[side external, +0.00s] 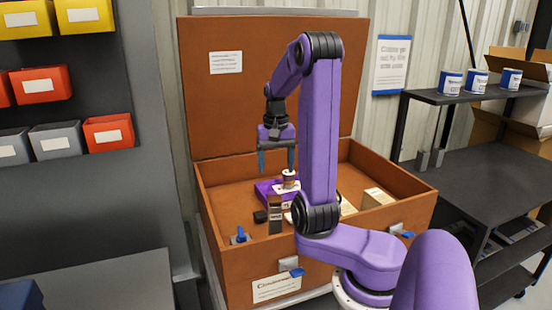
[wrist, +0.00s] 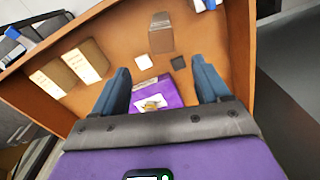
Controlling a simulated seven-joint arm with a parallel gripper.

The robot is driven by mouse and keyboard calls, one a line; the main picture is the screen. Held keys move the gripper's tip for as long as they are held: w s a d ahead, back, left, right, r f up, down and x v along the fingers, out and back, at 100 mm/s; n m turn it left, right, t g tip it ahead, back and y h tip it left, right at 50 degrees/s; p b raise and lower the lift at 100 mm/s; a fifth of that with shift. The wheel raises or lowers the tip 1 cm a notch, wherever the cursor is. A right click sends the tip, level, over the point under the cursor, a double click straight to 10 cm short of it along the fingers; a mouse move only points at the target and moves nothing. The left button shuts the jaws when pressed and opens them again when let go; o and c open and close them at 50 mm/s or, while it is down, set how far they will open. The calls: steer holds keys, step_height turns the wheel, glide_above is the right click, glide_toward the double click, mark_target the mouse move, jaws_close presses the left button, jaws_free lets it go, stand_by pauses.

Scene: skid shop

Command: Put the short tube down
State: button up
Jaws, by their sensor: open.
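A small pale tube-like piece with a dark band (side external: 289,177), probably the short tube, stands upright on a purple block (side external: 265,188) inside the open brown crate (side external: 232,265). In the wrist view a small brownish shape (wrist: 153,104) sits on the white patch of the purple block (wrist: 172,95); I cannot make out its form. My gripper (side external: 276,166) is open above the purple block, fingers pointing down, with nothing between them. In the wrist view my gripper (wrist: 160,66) has its two blue fingers wide apart.
A grey-brown block (side external: 275,214) and a small black block (side external: 260,217) stand in the crate near its front. A pale box (side external: 377,197) lies at the crate's right. The crate's lid (side external: 265,115) stands raised behind. Bare crate floor shows at left.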

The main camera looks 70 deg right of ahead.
steer(key=w+a+n, duration=0.5)
steer(key=a+n, duration=0.1)
steer(key=a, duration=0.3)
steer(key=s+a+n, duration=0.4)
steer(key=a+n, duration=0.1)
steer(key=a, duration=0.2)
steer(key=s+a+f+n, duration=0.1)
steer(key=s+a+n, duration=0.3)
steer(key=a+n, duration=0.2)
steer(key=shift+a+f, duration=0.15)
steer(key=shift+a, duration=0.65)
steer(key=s+a+n, duration=0.1)
steer(key=s+n, duration=0.1)
steer(key=s, duration=0.1)
steer(key=s+a+f+n, duration=0.1)
steer(key=s+n, duration=0.1)
steer(key=s, duration=0.2)
steer(key=s+a+n, duration=0.1)
steer(key=s+n, duration=0.2)
steer(key=s, duration=0.1)
steer(key=shift+s+f, duration=0.15)
steer(key=shift+s, duration=0.1)
